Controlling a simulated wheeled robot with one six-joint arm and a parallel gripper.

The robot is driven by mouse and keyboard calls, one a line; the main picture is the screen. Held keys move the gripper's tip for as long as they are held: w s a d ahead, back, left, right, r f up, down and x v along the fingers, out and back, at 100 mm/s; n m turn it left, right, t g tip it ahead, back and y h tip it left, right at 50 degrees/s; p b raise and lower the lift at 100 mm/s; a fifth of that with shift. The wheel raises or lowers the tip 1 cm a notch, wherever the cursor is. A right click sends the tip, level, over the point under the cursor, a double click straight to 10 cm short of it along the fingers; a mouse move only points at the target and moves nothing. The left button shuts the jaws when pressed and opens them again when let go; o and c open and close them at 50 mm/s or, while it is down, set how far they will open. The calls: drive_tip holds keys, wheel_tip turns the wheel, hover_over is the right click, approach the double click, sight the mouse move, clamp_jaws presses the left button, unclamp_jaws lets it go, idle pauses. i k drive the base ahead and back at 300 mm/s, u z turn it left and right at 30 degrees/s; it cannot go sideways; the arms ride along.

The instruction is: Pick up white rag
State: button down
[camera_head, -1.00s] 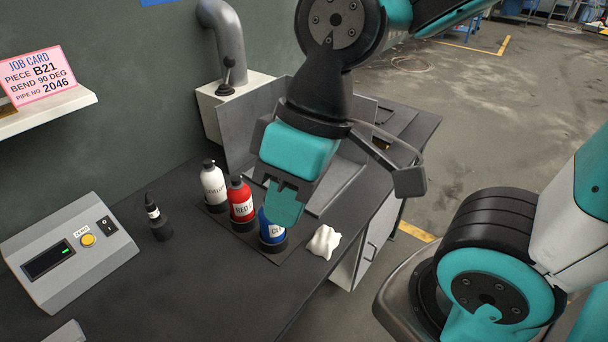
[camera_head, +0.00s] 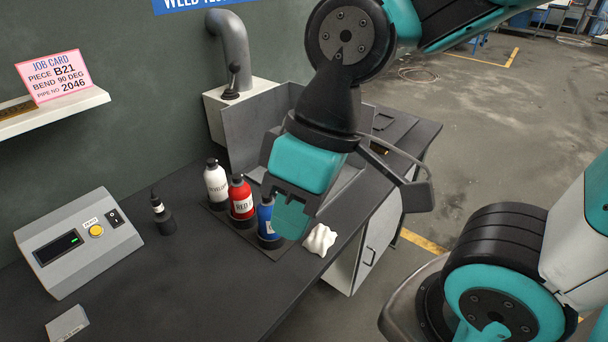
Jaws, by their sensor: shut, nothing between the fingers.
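The white rag (camera_head: 319,240) lies crumpled on the dark bench top, close to its right edge and just right of the blue bottle. My gripper (camera_head: 291,218) points down above the bench, shut and empty. In the picture its teal fingers are up and to the left of the rag and partly cover the blue bottle (camera_head: 266,222). The rag is fully visible. The gap in height between my fingers and the rag is hard to tell.
A white bottle (camera_head: 216,184) and a red bottle (camera_head: 241,200) stand in a row with the blue one. A small dark bottle (camera_head: 163,216) and a grey control box (camera_head: 78,243) are farther left. The front of the bench (camera_head: 200,300) is clear.

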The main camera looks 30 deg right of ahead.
sight(321, 238)
drive_tip(key=k, duration=0.35)
drive_tip(key=z, duration=0.85)
drive_tip(key=i, duration=0.55)
drive_tip(key=u, duration=1.45)
drive_tip(key=k, duration=0.55)
drive_tip(key=z, duration=0.8)
drive_tip(key=i, duration=0.35)
drive_tip(key=u, duration=0.2)
